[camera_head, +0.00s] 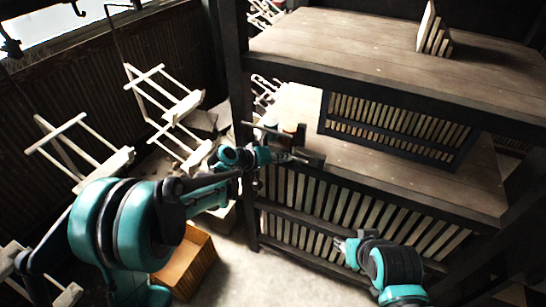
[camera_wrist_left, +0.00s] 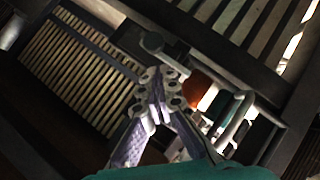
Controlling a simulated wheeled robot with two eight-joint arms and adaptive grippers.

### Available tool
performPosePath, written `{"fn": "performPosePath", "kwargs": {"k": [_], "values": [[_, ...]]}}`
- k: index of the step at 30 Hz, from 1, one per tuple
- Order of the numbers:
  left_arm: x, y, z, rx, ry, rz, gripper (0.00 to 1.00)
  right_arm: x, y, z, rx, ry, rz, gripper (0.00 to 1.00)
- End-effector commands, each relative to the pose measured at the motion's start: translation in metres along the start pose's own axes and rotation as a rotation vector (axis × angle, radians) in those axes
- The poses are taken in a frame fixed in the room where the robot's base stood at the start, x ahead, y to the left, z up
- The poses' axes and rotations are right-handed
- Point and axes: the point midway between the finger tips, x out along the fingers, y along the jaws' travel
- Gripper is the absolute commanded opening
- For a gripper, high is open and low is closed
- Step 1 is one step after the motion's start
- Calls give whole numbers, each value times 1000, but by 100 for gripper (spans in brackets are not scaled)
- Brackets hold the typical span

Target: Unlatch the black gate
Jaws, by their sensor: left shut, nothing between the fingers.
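A black-framed slatted panel, which looks like the black gate (camera_head: 395,125), stands upright between the wooden shelves. A black-framed slatted panel also fills the upper left of the left wrist view (camera_wrist_left: 75,68). A dark block, possibly the latch (camera_wrist_left: 160,44), sits beside that panel's edge. My left gripper (camera_head: 300,156) is at the left end of the middle shelf, left of the gate. In the wrist view its fingers (camera_wrist_left: 158,82) are together and empty, close to the dark block; I cannot tell if they touch it. My right gripper (camera_head: 342,244) is low in front of the lower slats; its fingers are too small to read.
A dark post (camera_head: 232,90) rises close behind my left arm. An orange-red part (camera_wrist_left: 196,88) is right of my left fingers. White hanger frames (camera_head: 165,100) hang at the left. An open cardboard box (camera_head: 188,262) stands on the floor. Bare floor (camera_head: 245,280) lies between the arms.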

Motion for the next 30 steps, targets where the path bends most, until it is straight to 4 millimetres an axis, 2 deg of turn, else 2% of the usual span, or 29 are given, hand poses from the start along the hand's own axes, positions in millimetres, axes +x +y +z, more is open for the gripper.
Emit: {"fn": "performPosePath", "kwargs": {"k": [6,18,27,30], "values": [[13,0,13,0,0,0,0,4,0,3,0,0,0,40],[14,1,15,0,0,0,0,4,0,3,0,0,0,40],[30,28,39,2,-2,0,0,7,0,5,0,0,0,40],[30,29,39,0,0,0,0,7,0,5,0,0,0,40]]}}
